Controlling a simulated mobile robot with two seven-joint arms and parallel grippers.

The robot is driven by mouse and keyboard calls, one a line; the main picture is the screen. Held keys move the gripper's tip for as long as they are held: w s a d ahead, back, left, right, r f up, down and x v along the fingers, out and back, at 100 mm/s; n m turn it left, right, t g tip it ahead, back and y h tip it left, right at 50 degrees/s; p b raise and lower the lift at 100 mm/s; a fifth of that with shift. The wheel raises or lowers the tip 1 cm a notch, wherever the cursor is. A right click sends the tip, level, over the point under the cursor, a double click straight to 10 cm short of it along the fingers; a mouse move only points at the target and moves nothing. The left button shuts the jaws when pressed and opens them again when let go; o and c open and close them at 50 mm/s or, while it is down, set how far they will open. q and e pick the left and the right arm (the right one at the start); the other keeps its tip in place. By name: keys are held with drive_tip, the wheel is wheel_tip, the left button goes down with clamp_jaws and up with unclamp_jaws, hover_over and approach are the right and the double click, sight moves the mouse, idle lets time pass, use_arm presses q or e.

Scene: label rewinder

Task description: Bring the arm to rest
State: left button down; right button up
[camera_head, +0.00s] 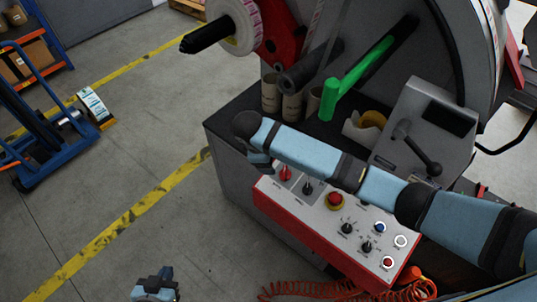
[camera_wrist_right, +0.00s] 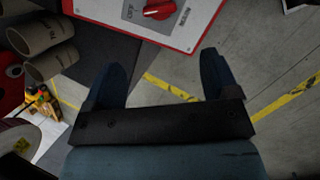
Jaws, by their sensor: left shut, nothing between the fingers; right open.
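My right arm (camera_head: 300,150) reaches in from the right, in front of the label rewinder, above its control panel (camera_head: 330,215). Its gripper (camera_head: 258,165) is at the panel's upper left and partly hidden by the wrist. In the right wrist view the gripper (camera_wrist_right: 162,75) is open, its two dark blue fingers wide apart with only floor visible between them. My left gripper (camera_head: 155,286) is at the bottom of the head view, shut and empty, over the bare floor.
The rewinder has a green handle (camera_head: 350,78), a label roll (camera_head: 238,25) and a black lever (camera_head: 418,148). Cardboard cores (camera_head: 292,106) stand on its dark top. A red knob (camera_wrist_right: 158,10) lies just beyond the right fingers. A blue pallet truck (camera_head: 45,140) stands left; floor between is clear.

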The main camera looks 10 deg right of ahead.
drive_tip(key=shift+s+a+r, duration=0.1)
drive_tip(key=shift+a+r, duration=0.1)
drive_tip(key=shift+r, duration=0.45)
drive_tip(key=s+a+f+m+t+y, duration=0.3)
drive_tip(key=s+f+m+t+y, duration=0.15)
drive_tip(key=s+f+y, duration=0.55)
drive_tip(key=s+d+m+t+h, duration=0.3)
drive_tip(key=s+d+m+t, duration=0.2)
drive_tip(key=s+d, duration=0.7)
drive_tip(key=shift+s+d+f+m, duration=0.3)
drive_tip(key=shift+s+m, duration=0.35)
drive_tip(key=shift+s, duration=0.25)
